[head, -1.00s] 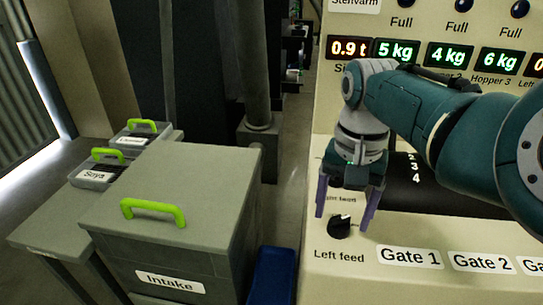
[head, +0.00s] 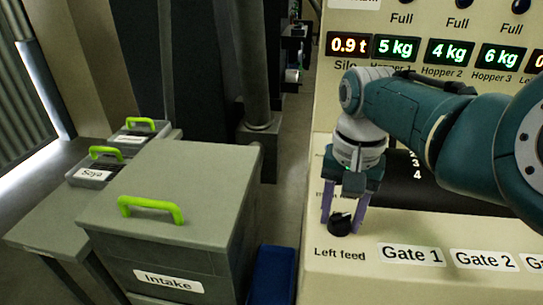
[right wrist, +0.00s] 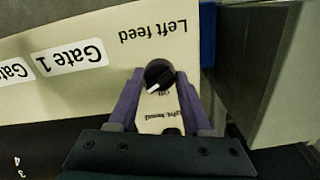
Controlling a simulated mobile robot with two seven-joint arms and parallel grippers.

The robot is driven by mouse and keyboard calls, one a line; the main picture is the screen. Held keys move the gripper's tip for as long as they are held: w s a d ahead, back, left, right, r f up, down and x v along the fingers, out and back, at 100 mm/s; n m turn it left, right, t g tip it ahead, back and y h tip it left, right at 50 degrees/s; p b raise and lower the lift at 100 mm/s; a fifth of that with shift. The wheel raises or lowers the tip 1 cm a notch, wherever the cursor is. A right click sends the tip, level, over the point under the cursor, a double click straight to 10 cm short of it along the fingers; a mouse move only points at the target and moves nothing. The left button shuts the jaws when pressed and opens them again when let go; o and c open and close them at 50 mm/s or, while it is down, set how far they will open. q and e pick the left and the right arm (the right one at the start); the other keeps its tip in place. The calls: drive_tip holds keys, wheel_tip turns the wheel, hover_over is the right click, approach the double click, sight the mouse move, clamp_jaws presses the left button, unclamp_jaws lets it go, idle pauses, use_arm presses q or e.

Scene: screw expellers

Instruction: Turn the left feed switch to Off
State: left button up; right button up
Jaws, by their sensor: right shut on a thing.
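The left feed switch is a small black rotary knob (head: 340,226) on the cream panel, just above the "Left feed" label (head: 340,254). It also shows in the right wrist view (right wrist: 158,73), with a white pointer mark near the word "Off", which is partly covered. My right gripper (head: 342,222) points down at the panel, its purple fingers on either side of the knob. In the right wrist view the fingertips (right wrist: 159,76) are closed against the knob's sides. My left gripper is in neither view.
Gate 1 (head: 411,256) and Gate 2 (head: 484,260) labels lie right of the knob. A second black knob (right wrist: 172,132) sits near my gripper's palm. A grey Intake bin (head: 180,240) with a green handle and a blue box (head: 273,275) stand left of the panel.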

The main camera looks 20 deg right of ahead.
clamp_jaws()
drive_tip(key=shift+n, duration=0.3)
drive_tip(key=shift+n+p, duration=0.45)
drive_tip(key=shift+n, duration=0.15)
drive_tip(key=n, duration=0.2)
drive_tip(key=shift+n+p, duration=0.3)
drive_tip(key=shift+p, duration=0.05)
drive_tip(key=n, duration=0.3)
drive_tip(key=shift+n, duration=0.3)
drive_tip(key=shift+n+p, duration=0.4)
drive_tip(key=shift+n, duration=1.5)
